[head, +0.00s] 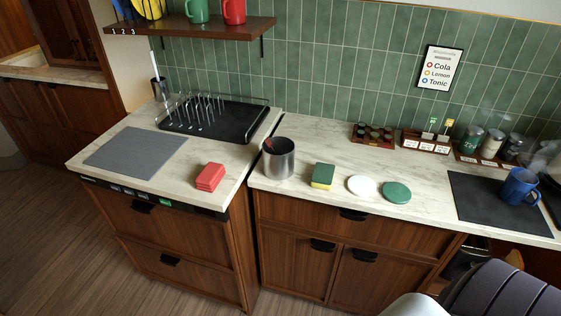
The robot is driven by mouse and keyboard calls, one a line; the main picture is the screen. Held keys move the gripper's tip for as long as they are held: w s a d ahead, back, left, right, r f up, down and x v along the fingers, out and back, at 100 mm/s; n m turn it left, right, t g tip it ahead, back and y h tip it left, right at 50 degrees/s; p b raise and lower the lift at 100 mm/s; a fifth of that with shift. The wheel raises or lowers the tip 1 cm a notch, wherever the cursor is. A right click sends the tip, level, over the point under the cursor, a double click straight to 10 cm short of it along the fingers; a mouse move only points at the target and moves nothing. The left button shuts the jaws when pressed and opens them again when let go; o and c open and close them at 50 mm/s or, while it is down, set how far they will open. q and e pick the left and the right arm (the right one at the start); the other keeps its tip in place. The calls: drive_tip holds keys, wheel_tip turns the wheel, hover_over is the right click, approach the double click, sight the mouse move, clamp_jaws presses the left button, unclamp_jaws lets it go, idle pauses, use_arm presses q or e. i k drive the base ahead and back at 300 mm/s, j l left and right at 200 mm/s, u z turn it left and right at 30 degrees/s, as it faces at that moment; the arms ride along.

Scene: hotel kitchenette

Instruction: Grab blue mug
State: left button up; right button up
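The blue mug (519,187) stands upright on a dark mat (477,197) at the right end of the counter. Faint steam seems to rise around it. A dark pot-like thing, cut off by the right picture edge, is close beside it. Neither of my grippers shows in the head view.
To the mat's left on the counter are a green disc (397,192), a white disc (362,187), a sponge (323,176) and a metal canister (279,158). Behind the mat stand jars (491,144) and a labelled packet box (427,143). A dish rack (213,116) is at left.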

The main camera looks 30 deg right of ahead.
sight(513, 191)
drive_tip(key=z, duration=2.65)
